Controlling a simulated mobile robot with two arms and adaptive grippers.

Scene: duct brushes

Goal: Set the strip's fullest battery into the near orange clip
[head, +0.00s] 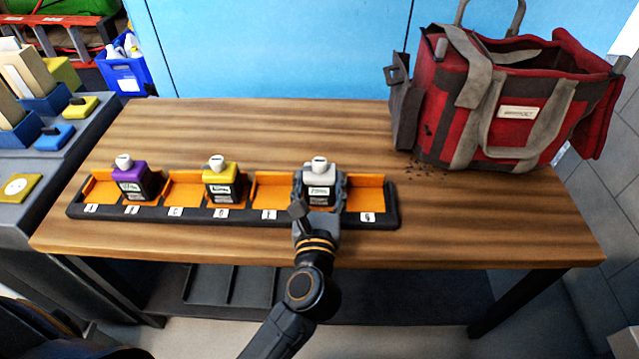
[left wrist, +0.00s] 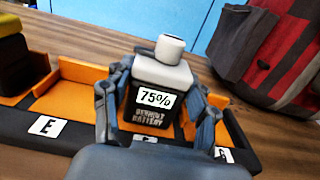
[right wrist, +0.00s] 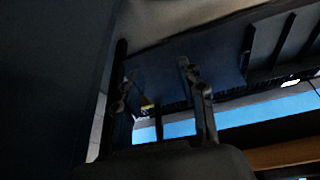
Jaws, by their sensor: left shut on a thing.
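A dark strip (head: 240,216) with several lettered orange clips lies along the front of the table. A white-topped battery (head: 319,180) stands upright near its right end; its label reads 75% in the left wrist view (left wrist: 154,99). My left gripper (head: 320,190) is shut on this battery, a finger on each side. I cannot tell if the battery is seated or slightly raised. A purple-topped battery (head: 134,180) and a yellow-topped battery (head: 221,181) stand in clips farther left; their labels are too small to read. My right gripper (right wrist: 158,92) shows only in its wrist view, fingers apart, empty.
A red and grey tool bag (head: 500,95) stands on the table's (head: 300,130) right part. The wood behind the strip is clear. An orange clip (head: 364,197) right of the held battery is empty. A grey bench with boxes is at left.

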